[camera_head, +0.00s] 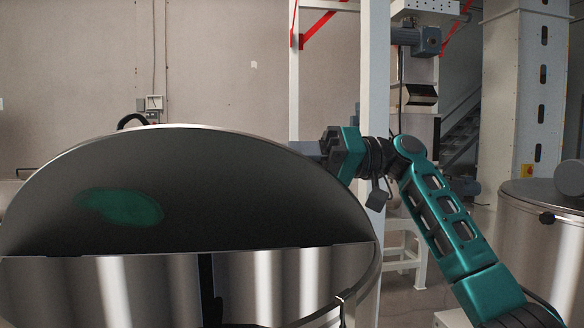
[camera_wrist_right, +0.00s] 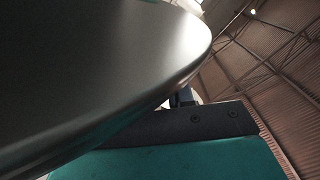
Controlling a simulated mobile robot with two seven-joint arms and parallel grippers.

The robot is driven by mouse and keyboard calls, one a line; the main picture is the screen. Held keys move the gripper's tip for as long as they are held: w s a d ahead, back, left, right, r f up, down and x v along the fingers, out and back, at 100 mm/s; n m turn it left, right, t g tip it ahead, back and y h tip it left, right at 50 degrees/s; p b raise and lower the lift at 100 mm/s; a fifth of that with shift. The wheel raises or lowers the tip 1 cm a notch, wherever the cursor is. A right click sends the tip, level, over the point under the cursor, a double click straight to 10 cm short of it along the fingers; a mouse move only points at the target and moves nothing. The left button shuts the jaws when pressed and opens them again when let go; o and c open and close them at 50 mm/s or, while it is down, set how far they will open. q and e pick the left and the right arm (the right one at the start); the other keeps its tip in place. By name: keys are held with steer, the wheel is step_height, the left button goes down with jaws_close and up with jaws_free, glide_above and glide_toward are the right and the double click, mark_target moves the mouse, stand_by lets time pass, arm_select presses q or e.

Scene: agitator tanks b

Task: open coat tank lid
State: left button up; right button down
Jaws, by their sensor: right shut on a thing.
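The steel tank (camera_head: 368,275) fills the lower left of the head view. Its half-round lid (camera_head: 230,200) stands raised and tilted up, its dark underside facing me with a green reflection on it. The shiny tank interior and a dark vertical shaft (camera_head: 207,290) show below the lid's straight edge. My right gripper (camera_head: 310,149) is at the lid's upper right edge, shut on the lid; the contact is partly hidden. In the right wrist view the lid (camera_wrist_right: 100,60) looms large above the gripper body. My left gripper is not in view.
A black curved handle (camera_head: 132,120) shows behind the lid's top. A white frame post (camera_head: 374,80) stands behind my right gripper. A second steel tank (camera_head: 530,225) is at the right edge. Some open floor shows between the tanks.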

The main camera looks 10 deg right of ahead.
steer(key=shift+w+f+m, duration=0.25)
steer(key=shift+w+m, duration=0.4)
steer(key=shift+w, duration=0.2)
steer(key=shift+w+f+m, duration=0.3)
steer(key=shift+w+m, duration=0.4)
steer(key=shift+w, duration=0.1)
steer(key=shift+w+f+m, duration=0.25)
steer(key=shift+w+m, duration=0.4)
steer(key=shift+w, duration=0.2)
steer(key=c, duration=1.1)
jaws_free()
steer(key=shift+w, duration=0.15)
steer(key=shift+r, duration=0.1)
steer(key=d, duration=1.3)
